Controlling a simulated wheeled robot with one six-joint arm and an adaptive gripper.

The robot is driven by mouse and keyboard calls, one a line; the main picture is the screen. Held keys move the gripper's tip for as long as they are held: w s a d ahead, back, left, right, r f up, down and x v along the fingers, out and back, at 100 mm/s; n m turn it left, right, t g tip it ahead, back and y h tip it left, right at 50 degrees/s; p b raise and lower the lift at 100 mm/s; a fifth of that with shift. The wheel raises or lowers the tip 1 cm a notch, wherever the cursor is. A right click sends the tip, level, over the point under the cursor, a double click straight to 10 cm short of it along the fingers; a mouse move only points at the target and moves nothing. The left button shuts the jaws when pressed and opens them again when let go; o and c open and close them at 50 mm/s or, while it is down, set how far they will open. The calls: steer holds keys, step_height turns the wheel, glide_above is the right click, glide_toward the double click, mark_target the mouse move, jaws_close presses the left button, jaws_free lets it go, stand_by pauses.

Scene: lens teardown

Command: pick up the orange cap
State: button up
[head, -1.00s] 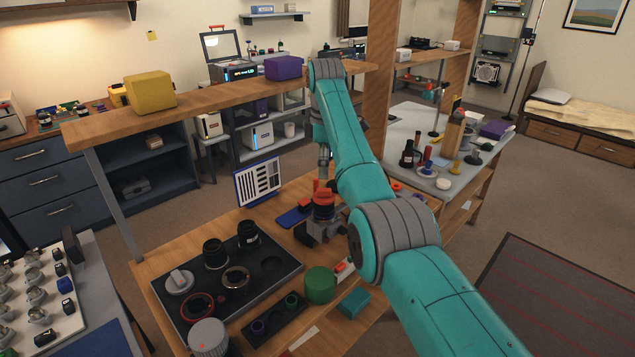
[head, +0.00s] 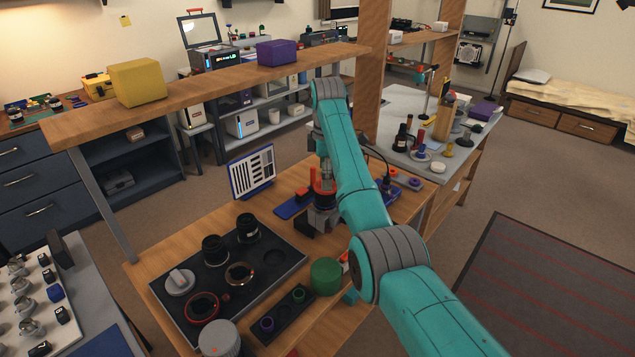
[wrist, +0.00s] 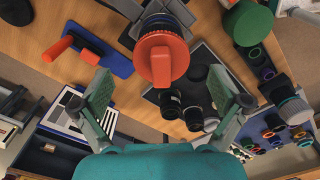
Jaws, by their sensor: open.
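The orange cap (wrist: 162,58) is a round orange-red disc with a raised bar, on the end of a dark lens barrel held in a grey stand (wrist: 160,15). In the head view the cap (head: 322,185) tops the stand on the wooden bench, partly behind my arm. My gripper (wrist: 163,90) is open in the wrist view, its two fingers spread wide to either side of the cap's line. Nothing is between the fingertips, and the cap is apart from them. In the head view my gripper is mostly hidden by the arm.
A black tray (head: 283,270) with lens parts lies left of the stand. A green cylinder (head: 325,277) stands in front. A blue mat (wrist: 85,48) with an orange-handled tool lies beside the stand. A wooden shelf (head: 215,80) spans behind the bench.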

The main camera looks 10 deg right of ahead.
steer(key=shift+d+f, duration=0.1)
steer(key=shift+f, duration=0.65)
steer(key=c, duration=1.1)
steer(key=shift+s+f, duration=0.15)
steer(key=c, duration=0.8)
